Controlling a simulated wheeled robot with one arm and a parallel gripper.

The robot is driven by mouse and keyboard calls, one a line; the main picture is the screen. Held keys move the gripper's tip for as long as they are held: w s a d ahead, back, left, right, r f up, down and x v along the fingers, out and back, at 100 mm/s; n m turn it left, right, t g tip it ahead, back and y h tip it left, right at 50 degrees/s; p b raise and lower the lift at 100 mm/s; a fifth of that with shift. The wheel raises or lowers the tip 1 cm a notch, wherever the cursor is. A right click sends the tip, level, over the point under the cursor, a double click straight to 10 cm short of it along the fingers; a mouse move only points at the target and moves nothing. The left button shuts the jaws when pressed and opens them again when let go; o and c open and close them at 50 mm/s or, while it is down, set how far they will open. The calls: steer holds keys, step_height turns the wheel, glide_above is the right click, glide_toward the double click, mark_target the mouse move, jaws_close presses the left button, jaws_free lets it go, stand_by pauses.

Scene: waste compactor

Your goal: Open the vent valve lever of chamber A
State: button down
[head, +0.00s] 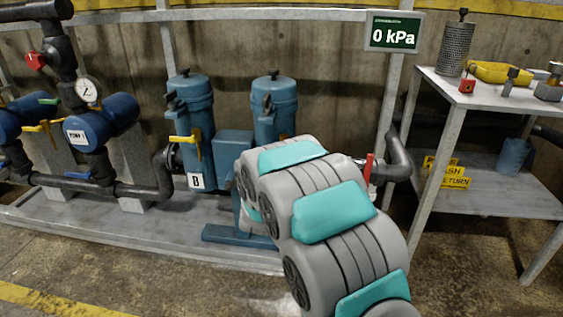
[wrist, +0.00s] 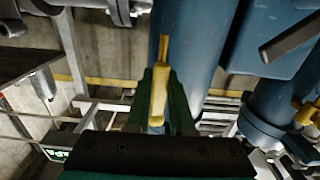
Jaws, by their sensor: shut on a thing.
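Two blue chambers stand side by side in the head view. The left one (head: 195,115) carries a white letter plate (head: 197,181) and a yellow lever (head: 186,141). The right chamber (head: 274,103) shows its top; my arm hides its lower front and my gripper. In the wrist view, my gripper (wrist: 162,82) is shut on a yellow lever (wrist: 160,88), with a green finger on each side of it. The lever lies lengthwise along the fingers in front of a blue chamber (wrist: 185,45). Its pivot and the chamber's letter cannot be made out.
A green display (head: 394,33) reads 0 kPa. A red handle (head: 368,168) sits on the pipe right of my arm. A metal shelf table (head: 500,100) with tools stands at the right. Another yellow lever (wrist: 306,112) is at the wrist view's right edge.

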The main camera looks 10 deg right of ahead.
steer(key=c, duration=0.8)
jaws_free()
steer(key=shift+s, duration=0.1)
steer(key=b+v, duration=0.1)
steer(key=v, duration=0.6)
steer(key=shift+s+a, duration=0.1)
steer(key=shift+s, duration=0.2)
